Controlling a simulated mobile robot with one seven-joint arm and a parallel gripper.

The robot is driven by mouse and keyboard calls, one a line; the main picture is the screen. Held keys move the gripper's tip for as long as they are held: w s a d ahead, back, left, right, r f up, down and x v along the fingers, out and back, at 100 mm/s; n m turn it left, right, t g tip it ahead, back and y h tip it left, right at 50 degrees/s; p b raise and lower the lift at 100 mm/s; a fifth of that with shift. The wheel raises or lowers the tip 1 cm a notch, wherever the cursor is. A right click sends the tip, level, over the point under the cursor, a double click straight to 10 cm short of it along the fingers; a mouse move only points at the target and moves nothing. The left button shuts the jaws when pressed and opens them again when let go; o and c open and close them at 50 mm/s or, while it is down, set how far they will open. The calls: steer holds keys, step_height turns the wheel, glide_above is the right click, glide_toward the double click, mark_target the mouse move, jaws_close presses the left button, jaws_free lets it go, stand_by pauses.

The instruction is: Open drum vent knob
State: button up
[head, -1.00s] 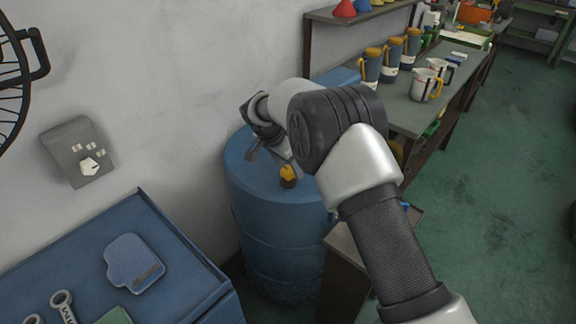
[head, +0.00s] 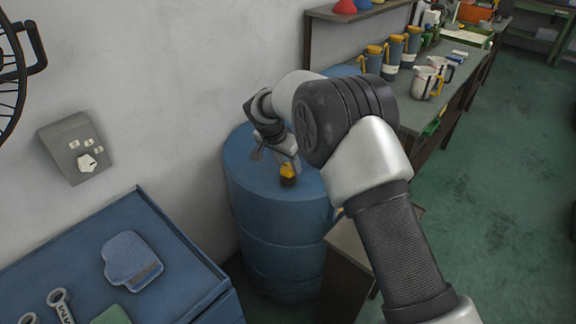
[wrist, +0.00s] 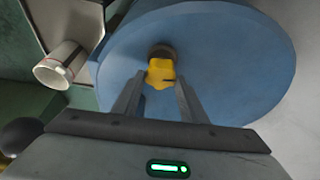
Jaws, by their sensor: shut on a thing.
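The blue drum (head: 275,225) stands against the wall in the middle of the head view. Its yellow vent knob (head: 288,171) sits on a dark base on the drum's top, near the front edge. My gripper (head: 292,164) reaches down to the knob from behind. In the wrist view the knob (wrist: 160,71) lies between the tips of my two fingers (wrist: 160,82), and the drum top (wrist: 225,50) fills the background. My gripper is shut on the knob. My arm hides part of the drum's right side in the head view.
A blue cabinet (head: 180,270) with a blue mitt (head: 131,260) and wrenches is at lower left. A grey wall box (head: 70,150) hangs above it. A small brown stand (head: 350,255) is right of the drum. A workbench (head: 425,110) holds several jugs. Green floor is open at right.

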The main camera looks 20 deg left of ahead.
steer(key=n+y+b, duration=0.1)
steer(key=n+b, duration=0.1)
steer(key=n, duration=0.1)
steer(key=shift+d+f+n, duration=0.1)
steer(key=shift+n, duration=0.2)
steer(key=n+y, duration=0.1)
steer(key=n, duration=0.2)
steer(key=shift+n+y, duration=0.3)
steer(key=shift+y, duration=0.1)
steer(key=n+y, duration=0.1)
steer(key=n, duration=0.2)
steer(key=shift+n+g, duration=0.3)
steer(key=shift+n+g+y+p, duration=0.65)
steer(key=shift+n+p, duration=0.2)
steer(key=shift+n, duration=1.25)
steer(key=o, duration=1.1)
